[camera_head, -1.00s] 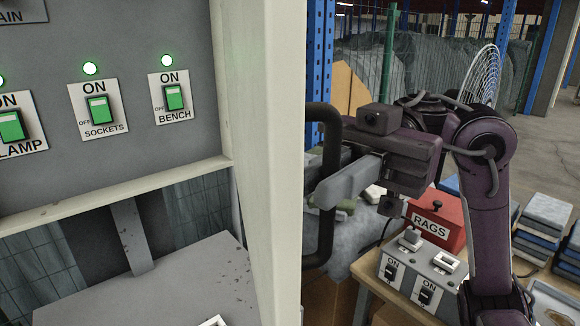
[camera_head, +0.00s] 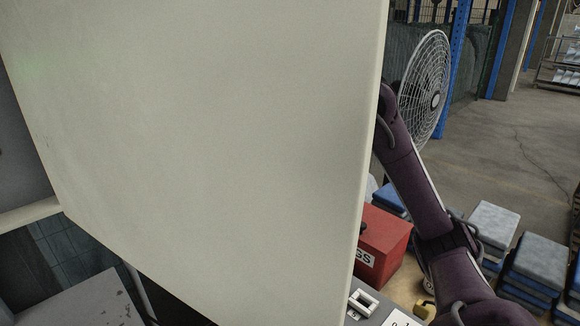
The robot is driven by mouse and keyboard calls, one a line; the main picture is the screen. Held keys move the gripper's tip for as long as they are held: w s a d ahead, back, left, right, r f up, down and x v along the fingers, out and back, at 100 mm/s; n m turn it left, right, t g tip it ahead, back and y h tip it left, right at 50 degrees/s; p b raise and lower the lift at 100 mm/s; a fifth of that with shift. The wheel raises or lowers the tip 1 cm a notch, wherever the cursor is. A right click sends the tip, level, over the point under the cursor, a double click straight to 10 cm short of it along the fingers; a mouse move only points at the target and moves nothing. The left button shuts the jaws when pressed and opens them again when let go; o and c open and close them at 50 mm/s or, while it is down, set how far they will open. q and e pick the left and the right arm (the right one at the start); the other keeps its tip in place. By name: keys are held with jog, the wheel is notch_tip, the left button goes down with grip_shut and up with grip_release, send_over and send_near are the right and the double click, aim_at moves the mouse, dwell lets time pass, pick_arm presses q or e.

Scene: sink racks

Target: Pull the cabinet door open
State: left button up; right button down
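The cabinet door (camera_head: 215,150) is a large cream panel that fills the middle of the head view. It stands open, with its broad flat face toward me and its free edge on the right. A faint green glow shows on its upper left. The door handle is hidden behind the door. A strip of the grey cabinet (camera_head: 18,165) shows at the far left; the switches are out of sight. My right arm comes up along the right side and passes behind the door's edge, so its gripper is hidden. My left gripper is not in view.
A red rags box (camera_head: 384,243) and a grey switch box (camera_head: 372,310) stand behind the door's right edge. A white fan (camera_head: 425,88) stands beyond my arm. Stacked blue-grey pads (camera_head: 536,262) lie at the right. Open floor (camera_head: 530,140) shows behind.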

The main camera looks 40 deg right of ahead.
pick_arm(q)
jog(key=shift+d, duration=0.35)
pick_arm(e)
jog(key=shift+w+d, duration=0.15)
jog(key=shift+d, duration=0.15)
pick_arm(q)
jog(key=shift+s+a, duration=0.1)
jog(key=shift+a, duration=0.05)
pick_arm(e)
jog(key=c, duration=1.5)
grip_release()
jog(key=shift+a, duration=0.1)
jog(key=shift+c, duration=0.2)
pick_arm(q)
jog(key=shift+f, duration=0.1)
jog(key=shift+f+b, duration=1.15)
jog(key=shift+b, duration=0.05)
pick_arm(e)
jog(key=v, duration=0.8)
